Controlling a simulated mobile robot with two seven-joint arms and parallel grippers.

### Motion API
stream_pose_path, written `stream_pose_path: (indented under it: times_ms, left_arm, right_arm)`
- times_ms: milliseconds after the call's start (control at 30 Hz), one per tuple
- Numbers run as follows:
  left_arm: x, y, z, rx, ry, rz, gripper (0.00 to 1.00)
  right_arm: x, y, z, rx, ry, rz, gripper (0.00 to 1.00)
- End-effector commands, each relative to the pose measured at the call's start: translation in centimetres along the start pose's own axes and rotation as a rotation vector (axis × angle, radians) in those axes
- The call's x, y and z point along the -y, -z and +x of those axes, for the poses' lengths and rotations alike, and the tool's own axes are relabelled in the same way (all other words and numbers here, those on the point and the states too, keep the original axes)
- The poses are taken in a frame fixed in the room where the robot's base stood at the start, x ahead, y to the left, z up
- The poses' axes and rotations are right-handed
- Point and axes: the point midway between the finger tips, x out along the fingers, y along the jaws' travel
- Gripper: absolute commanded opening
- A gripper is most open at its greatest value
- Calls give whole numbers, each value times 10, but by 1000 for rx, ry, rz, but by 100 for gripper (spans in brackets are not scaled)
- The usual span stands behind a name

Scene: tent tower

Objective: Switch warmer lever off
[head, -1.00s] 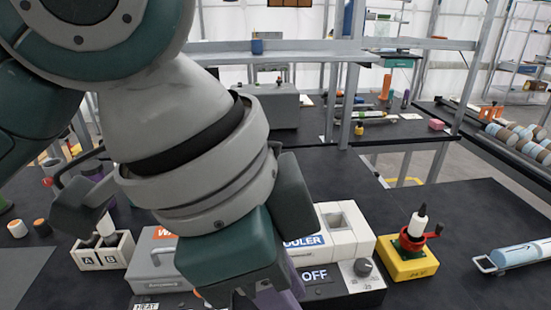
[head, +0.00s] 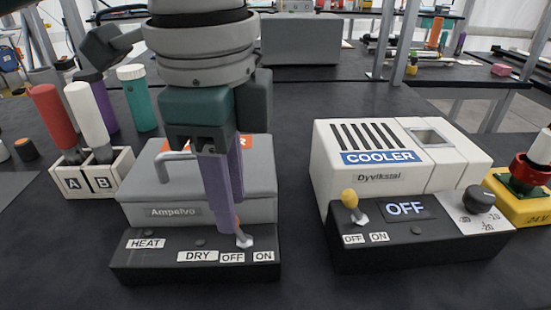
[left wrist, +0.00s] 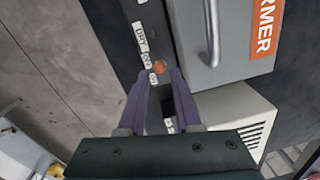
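The warmer is a grey box (head: 262,178) with a handled lid and a black front panel (head: 190,275) labelled HEAT, DRY, OFF and ON. Its lever (head: 244,240) is at the right end of the panel, above the OFF and ON labels. The lever's orange knob (left wrist: 160,66) shows in the left wrist view at the fingertips. My left gripper (head: 232,222) points down with purple fingers at the lever. The left wrist view shows the fingers (left wrist: 159,76) apart, with the knob by the gap. Fingers partly hide the lever in the head view, so its tilt is unclear. My right gripper is not in view.
A white cooler (head: 335,170) stands right of the warmer, with a yellow-knobbed lever (head: 349,198) and an OFF display. An A/B holder (head: 125,177) with red and white tubes stands left. A yellow base (head: 510,208) is at far right. The table between the machines is clear.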

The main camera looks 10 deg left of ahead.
Motion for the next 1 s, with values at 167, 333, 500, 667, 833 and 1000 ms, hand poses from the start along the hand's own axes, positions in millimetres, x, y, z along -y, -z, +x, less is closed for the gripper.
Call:
stream_pose_path:
  times_ms: [167,333,500,667,833,1000]
  left_arm:
    - [0,0,29,1,-1,0,32]
    - [0,0,39,0,1,1,32]
    - [0,0,40,0,2,1,32]
    - [0,0,39,0,2,1,24]
    - [0,0,39,-1,2,1,4]
    - [0,0,39,-1,2,1,0]
  right_arm:
    - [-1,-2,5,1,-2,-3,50]
    - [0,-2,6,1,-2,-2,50]
    - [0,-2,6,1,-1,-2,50]
    - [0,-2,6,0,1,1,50]
    - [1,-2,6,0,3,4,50]
    - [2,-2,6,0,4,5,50]
